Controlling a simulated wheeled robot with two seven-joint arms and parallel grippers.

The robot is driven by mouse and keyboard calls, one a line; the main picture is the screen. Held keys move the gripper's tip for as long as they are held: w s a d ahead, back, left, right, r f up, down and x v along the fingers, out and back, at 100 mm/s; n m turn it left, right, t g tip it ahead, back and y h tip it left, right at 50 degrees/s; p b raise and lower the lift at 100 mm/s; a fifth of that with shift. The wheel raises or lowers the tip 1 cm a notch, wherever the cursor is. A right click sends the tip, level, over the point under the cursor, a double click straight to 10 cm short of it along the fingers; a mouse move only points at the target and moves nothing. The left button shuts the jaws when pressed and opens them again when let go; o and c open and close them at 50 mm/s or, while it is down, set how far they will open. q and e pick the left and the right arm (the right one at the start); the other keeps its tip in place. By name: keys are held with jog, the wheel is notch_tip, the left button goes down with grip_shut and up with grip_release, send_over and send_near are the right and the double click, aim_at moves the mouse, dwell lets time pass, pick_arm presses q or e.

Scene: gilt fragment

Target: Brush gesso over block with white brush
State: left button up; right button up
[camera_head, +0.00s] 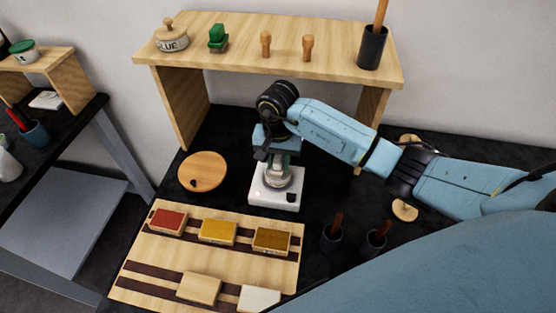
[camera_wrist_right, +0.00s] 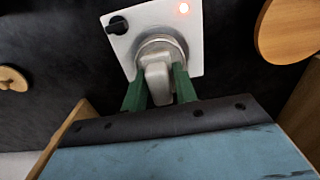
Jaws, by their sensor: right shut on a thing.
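My right gripper (camera_head: 276,160) reaches down over a white heating plate (camera_head: 262,196). Its green fingers, seen in the right wrist view (camera_wrist_right: 158,84), are shut on the grey grip of a small metal pot (camera_wrist_right: 158,50). The pot is at the plate; contact beneath it is hard to tell. A bare wooden block (camera_head: 199,289) and a whitish block (camera_head: 260,298) lie at the front of a wooden rack (camera_head: 140,273). Brown-handled tools, perhaps brushes, stand in two dark cups (camera_head: 331,241) (camera_head: 375,245); no white brush can be made out. My left gripper is not in view.
Red (camera_head: 168,219), yellow (camera_head: 218,231) and brown (camera_head: 272,239) blocks lie on the rack's back row. A round wooden board (camera_head: 203,171) is left of the plate. A raised wooden shelf (camera_head: 230,59) behind carries a glue pot (camera_head: 171,40) and tools.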

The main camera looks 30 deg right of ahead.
aim_at(278, 158)
jog(key=shift+f+b, duration=0.65)
jog(key=shift+b, duration=0.05)
dwell(1.6)
jog(key=shift+s, duration=0.1)
jog(key=shift+r+p, duration=2.05)
jog(key=shift+r, duration=1.55)
